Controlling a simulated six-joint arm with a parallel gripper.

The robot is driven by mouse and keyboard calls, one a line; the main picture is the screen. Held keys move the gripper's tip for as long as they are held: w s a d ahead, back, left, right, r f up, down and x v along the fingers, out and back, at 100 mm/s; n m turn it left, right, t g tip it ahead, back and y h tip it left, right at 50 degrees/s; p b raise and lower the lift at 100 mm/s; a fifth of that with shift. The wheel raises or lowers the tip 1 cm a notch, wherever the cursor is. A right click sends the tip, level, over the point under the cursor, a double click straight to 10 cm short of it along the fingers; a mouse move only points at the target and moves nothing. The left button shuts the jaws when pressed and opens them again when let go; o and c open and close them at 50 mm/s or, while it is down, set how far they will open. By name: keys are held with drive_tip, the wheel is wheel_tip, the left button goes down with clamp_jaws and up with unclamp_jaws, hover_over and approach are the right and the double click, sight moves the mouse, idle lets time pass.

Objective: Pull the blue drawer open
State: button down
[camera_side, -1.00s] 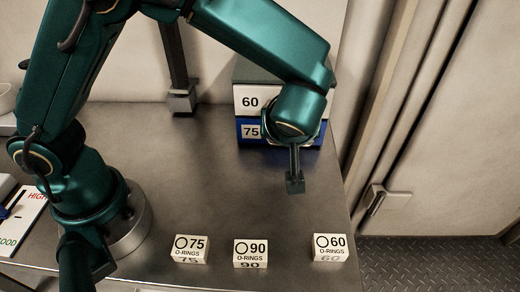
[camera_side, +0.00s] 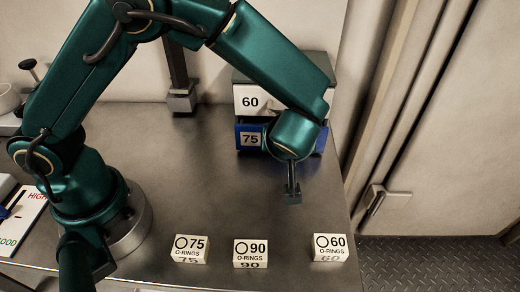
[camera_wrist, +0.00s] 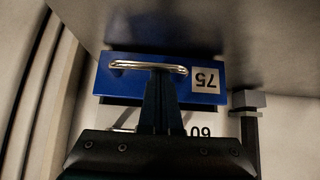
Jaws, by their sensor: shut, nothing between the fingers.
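The blue drawer (camera_side: 241,146), labelled 75, is the lower one in the cabinet at the back right. Its front stands a little forward of the white drawer above it, so it is slightly open. It also shows upside down in the wrist view (camera_wrist: 119,84) with its silver bar handle (camera_wrist: 133,65). My gripper (camera_wrist: 160,73) is shut, with its fingertips at the middle of the handle. Whether they touch or hook it is not clear. In the side view my wrist hides the fingers and the handle.
The white drawer (camera_side: 275,98), labelled 60, sits above the blue one. Three small labelled O-ring boxes, 75 (camera_side: 190,250), 90 (camera_side: 250,252) and 60 (camera_side: 329,247), stand along the table's front edge. The table (camera_side: 215,195) before the drawers is clear. A post (camera_side: 180,75) stands left of the cabinet.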

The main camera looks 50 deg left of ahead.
drive_tip(key=s+d, duration=0.5)
drive_tip(key=shift+s+d, duration=0.1)
drive_tip(key=shift+s, duration=0.05)
drive_tip(key=v, duration=1)
drive_tip(key=w+a+r+n+g+h, duration=0.1)
drive_tip(key=a+r+n, duration=0.1)
drive_tip(key=a+r, duration=0.3)
drive_tip(key=w+a+r+n+g, duration=0.1)
drive_tip(key=a+r+n, duration=0.15)
drive_tip(key=a, duration=0.55)
drive_tip(key=s+a+m+h, duration=0.2)
drive_tip(key=s+a+m, duration=0.1)
drive_tip(key=s+a, duration=0.25)
drive_tip(key=s+f+m+h, duration=0.1)
drive_tip(key=m, duration=0.2)
drive_tip(key=s+d+f+m+t+h, duration=0.1)
drive_tip(key=m, duration=0.3)
drive_tip(key=s+d+m+h, duration=0.1)
drive_tip(key=m, duration=0.2)
drive_tip(key=shift+s+d+f+m+t, duration=0.1)
drive_tip(key=shift+s+f+m+t, duration=0.1)
drive_tip(key=shift+f+m+t, duration=0.15)
